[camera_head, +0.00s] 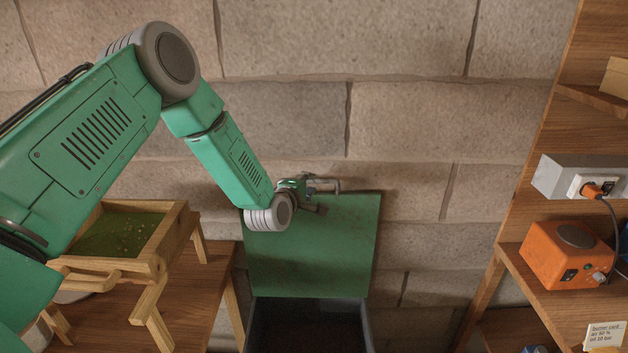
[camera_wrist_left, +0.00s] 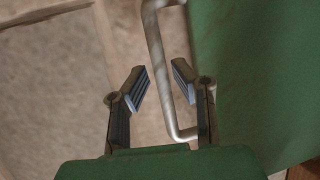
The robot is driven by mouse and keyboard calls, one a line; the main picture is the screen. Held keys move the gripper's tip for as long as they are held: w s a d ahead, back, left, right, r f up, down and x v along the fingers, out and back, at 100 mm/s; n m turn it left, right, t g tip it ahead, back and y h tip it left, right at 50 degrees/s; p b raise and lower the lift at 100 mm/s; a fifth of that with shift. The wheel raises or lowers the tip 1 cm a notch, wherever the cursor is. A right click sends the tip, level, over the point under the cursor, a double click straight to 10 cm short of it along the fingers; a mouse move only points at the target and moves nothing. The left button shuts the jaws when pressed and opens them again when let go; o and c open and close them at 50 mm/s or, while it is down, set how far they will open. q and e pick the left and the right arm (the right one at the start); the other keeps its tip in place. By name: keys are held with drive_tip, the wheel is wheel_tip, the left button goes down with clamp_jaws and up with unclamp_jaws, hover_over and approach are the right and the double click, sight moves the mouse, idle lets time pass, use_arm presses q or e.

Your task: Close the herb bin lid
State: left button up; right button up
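The herb bin (camera_head: 251,325) stands low in the head view, its dark inside showing. Its green lid (camera_head: 315,255) is open and upright near the stone wall; part of it also shows in the left wrist view (camera_wrist_left: 265,75). A metal bar handle (camera_wrist_left: 157,60) sits at the lid's edge. My left gripper (camera_head: 320,195) is at the lid's upper edge, beside the handle. In the wrist view the left gripper (camera_wrist_left: 160,82) has its fingers apart, with the handle bar showing between them. I cannot tell whether the fingers touch it. My right gripper is not in view.
A wooden table (camera_head: 195,290) with a framed green tray (camera_head: 120,235) stands left of the bin. A wooden shelf (camera_head: 530,262) on the right holds an orange device (camera_head: 565,258) and a grey socket box (camera_head: 568,178). The stone wall (camera_head: 410,120) is close behind the lid.

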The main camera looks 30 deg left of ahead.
sight(311, 183)
use_arm(q)
drive_tip(key=x, duration=0.3)
drive_tip(key=shift+a, duration=0.1)
drive_tip(key=shift+w+a+f, duration=0.1)
drive_tip(key=shift+a+f, duration=0.1)
drive_tip(key=shift+a, duration=0.25)
drive_tip(key=shift+d, duration=0.15)
drive_tip(key=c, duration=0.5)
drive_tip(key=shift+d+r, duration=0.1)
drive_tip(key=shift+d, duration=0.05)
clamp_jaws()
